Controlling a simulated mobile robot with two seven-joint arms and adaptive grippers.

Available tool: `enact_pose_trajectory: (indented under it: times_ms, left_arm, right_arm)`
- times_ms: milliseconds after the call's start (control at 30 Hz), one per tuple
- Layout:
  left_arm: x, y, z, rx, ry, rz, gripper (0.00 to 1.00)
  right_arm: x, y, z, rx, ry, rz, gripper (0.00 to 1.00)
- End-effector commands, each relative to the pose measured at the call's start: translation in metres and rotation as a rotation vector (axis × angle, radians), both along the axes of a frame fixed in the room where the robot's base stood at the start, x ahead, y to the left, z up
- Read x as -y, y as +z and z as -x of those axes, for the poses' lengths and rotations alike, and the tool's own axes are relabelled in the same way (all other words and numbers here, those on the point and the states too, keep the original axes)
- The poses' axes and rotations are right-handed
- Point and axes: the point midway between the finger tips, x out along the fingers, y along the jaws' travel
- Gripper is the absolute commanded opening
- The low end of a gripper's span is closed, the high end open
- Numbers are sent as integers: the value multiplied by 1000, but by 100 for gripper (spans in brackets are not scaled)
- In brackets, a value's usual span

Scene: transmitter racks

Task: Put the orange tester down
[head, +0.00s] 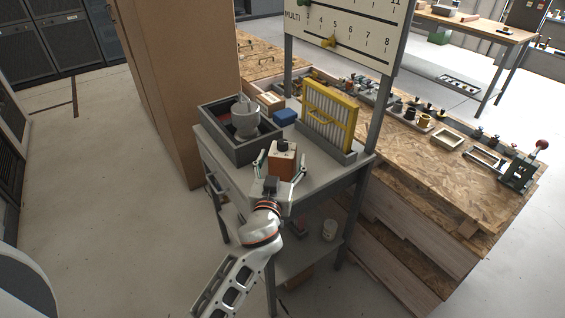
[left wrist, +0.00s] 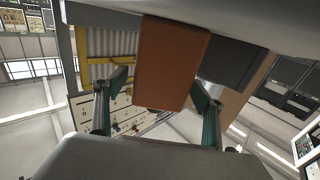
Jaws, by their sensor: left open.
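The orange tester (head: 282,160) is a small upright box with a dark knob on its pale top, at the front of the grey cart's top (head: 343,171). It appears to stand on that surface; its base is partly hidden by my gripper. My left gripper (head: 280,170) is open, with one finger on each side of the tester. In the left wrist view, the tester's plain orange-brown face (left wrist: 170,65) fills the space between and beyond the fingertips (left wrist: 160,88). I cannot tell whether either finger touches it. My right gripper is not in view.
A grey open box (head: 232,155) holding a pale round vessel (head: 245,118) stands left of the tester. A yellow-framed rack (head: 328,115) stands behind right, and a blue item (head: 285,117) behind. A wooden bench (head: 440,165) lies to the right. Free cart top is narrow.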

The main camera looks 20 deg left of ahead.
Motion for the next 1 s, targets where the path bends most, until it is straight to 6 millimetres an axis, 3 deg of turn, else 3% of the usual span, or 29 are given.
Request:
enact_pose_trajectory:
  times_ms: [133,400,600,1000]
  left_arm:
    - [-2,-1,-13,-1,1,-2,69]
    - [-3,-1,-15,-2,1,0,67]
    - [-3,-1,-15,-2,0,0,17]
    - [-2,6,-15,2,1,2,17]
  right_arm:
    - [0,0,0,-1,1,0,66]
    - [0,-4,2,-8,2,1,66]
    - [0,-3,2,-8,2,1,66]
    - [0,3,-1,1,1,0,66]
